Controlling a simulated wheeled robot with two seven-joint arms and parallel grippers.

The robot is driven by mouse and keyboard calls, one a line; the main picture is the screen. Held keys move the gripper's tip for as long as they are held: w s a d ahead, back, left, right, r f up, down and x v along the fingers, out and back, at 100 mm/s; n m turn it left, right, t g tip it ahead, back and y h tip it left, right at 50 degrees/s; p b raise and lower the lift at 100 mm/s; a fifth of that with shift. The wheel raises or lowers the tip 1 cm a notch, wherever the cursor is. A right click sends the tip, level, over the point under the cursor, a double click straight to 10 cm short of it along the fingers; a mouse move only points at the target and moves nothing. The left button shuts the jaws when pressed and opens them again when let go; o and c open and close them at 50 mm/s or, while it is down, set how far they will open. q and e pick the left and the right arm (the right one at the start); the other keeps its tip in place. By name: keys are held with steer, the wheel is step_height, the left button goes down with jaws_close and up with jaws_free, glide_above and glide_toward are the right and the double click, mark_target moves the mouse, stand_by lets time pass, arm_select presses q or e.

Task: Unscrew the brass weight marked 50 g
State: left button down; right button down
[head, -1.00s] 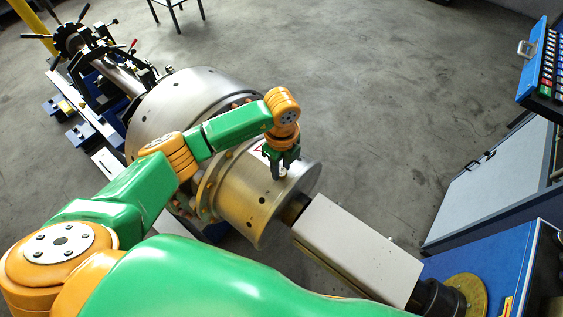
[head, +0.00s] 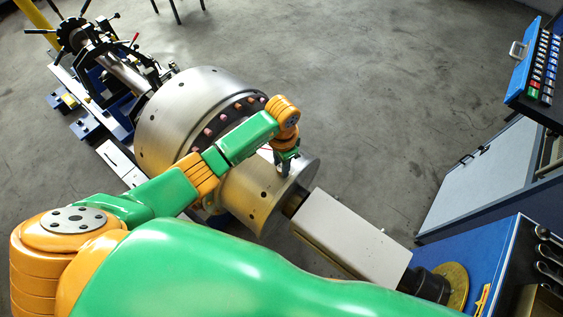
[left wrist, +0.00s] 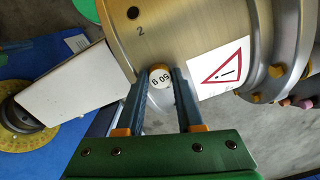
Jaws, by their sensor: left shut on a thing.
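The brass weight marked 50 g (left wrist: 160,77) sits on the brushed-metal rotor drum (left wrist: 205,30) in the left wrist view. Its white face with the upside-down marking faces the camera, with a brass rim showing at its far edge. My left gripper (left wrist: 161,80) is shut on the weight, one blue-grey finger on each side. In the head view my left gripper (head: 284,170) points down onto the narrower end of the rotor (head: 248,205). The weight is too small to make out clearly there. My right gripper is in neither current view.
A red-triangle warning label (left wrist: 222,68) is right of the weight. A pale beam (head: 350,240) lies close to the rotor's end, leading to a yellow disc (head: 457,285). The wide drum (head: 180,110) carries several pinkish studs. Open floor (head: 380,100) lies beyond.

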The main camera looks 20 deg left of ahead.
arm_select(q)
steer(key=shift+n, duration=0.3)
steer(key=shift+c, duration=2.3)
jaws_free()
steer(key=shift+w, duration=0.1)
steer(key=shift+c, duration=0.3)
steer(key=shift+c, duration=0.4)
steer(key=m, duration=0.4)
steer(key=shift+m, duration=0.3)
steer(key=m, duration=0.4)
